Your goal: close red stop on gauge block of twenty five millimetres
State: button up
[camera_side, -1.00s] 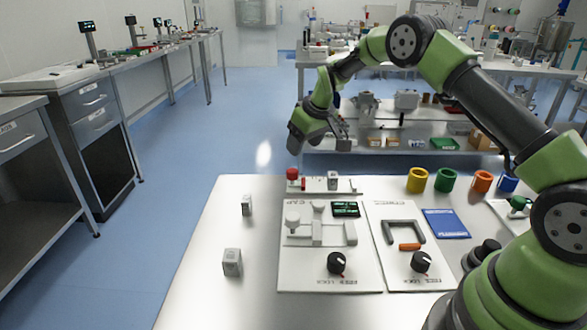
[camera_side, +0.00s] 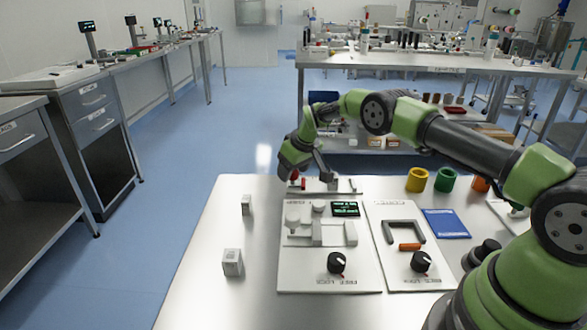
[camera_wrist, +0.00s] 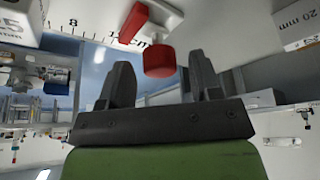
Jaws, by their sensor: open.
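The red stop (camera_wrist: 133,22) shows in the wrist view on a marked scale, with a round red knob (camera_wrist: 159,61) beside it. My gripper (camera_wrist: 162,78) is open, and the knob appears between its two fingertips; I cannot tell whether they touch it. In the side view my gripper (camera_side: 312,174) is low over the rail (camera_side: 345,188) at the back of the table and partly covers the stop (camera_side: 303,184). A grey block marked 25 (camera_wrist: 12,82) is cut off at the left edge of the wrist view. The gripper hides the rail's block in the side view.
A block marked 20 mm (camera_wrist: 298,22) is at the wrist view's upper right. Two grey blocks (camera_side: 246,205) (camera_side: 232,262) stand on the table's left. A white caliper panel (camera_side: 310,265) and a panel with a dark U-shaped frame (camera_side: 388,232) lie in front of the rail.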

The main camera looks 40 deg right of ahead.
jog(key=c, duration=0.7)
jog(key=shift+s+d, duration=1.65)
jog(key=shift+d, duration=0.1)
jog(key=o, duration=0.7)
jog(key=shift+a, duration=0.1)
jog(key=v, duration=1)
